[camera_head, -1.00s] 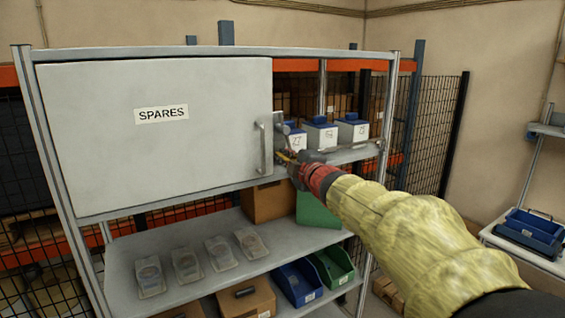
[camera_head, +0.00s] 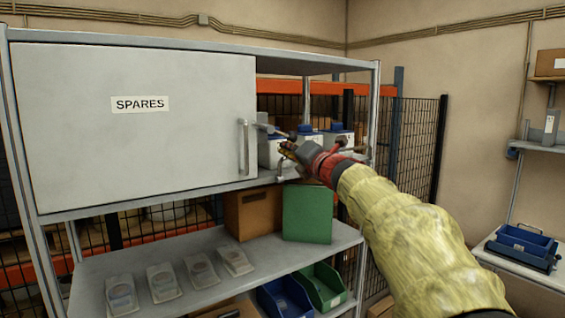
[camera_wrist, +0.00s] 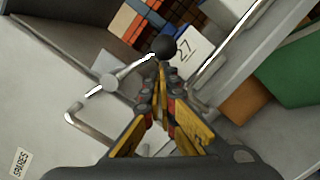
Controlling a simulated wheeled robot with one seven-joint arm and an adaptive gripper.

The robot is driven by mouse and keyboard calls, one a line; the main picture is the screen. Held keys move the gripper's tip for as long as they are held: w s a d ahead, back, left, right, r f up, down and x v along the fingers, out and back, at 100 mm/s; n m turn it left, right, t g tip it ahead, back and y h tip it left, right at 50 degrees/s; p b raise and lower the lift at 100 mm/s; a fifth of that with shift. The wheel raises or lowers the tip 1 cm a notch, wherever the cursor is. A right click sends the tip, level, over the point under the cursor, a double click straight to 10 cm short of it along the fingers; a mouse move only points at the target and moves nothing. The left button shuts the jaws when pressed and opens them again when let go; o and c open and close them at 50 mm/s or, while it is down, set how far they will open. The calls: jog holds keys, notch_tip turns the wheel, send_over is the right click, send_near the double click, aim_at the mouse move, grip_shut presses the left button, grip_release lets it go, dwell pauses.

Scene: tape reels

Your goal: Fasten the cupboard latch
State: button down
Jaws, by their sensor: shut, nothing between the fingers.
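The grey cupboard door (camera_head: 140,150), labelled SPARES, appears closed, with a vertical bar handle (camera_head: 243,148) near its right edge. The latch (camera_head: 266,128) sits at that edge, its lever pointing right. In the wrist view the latch shows as a round pivot (camera_wrist: 108,82) with a metal lever ending in a black knob (camera_wrist: 165,47). My gripper (camera_head: 284,150) is shut and empty, right of the handle and just below the latch lever. In the wrist view its fingertips (camera_wrist: 160,70) are close to the knob; I cannot tell whether they touch.
Several white bins with blue tops (camera_head: 305,140) stand on the shelf behind my gripper. Below are a brown box (camera_head: 252,212), a green bin (camera_head: 307,213) and several clear-packed parts (camera_head: 200,271). A shelf post (camera_head: 372,115) stands to the right.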

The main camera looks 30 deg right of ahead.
jog(key=shift+d+r+n+y+b, duration=0.15)
jog(key=shift+d+r+n+b, duration=0.15)
jog(key=shift+n, duration=0.35)
jog(key=shift+d+r+n+y+b, duration=0.15)
jog(key=shift+r+n+b, duration=0.1)
jog(key=shift+n+b, duration=0.35)
jog(key=shift+d+r+n+y+b, duration=0.1)
jog(key=shift+d+r+n+b, duration=0.15)
jog(key=shift+n, duration=0.5)
jog(key=shift+r, duration=0.1)
jog(key=shift+s, duration=0.1)
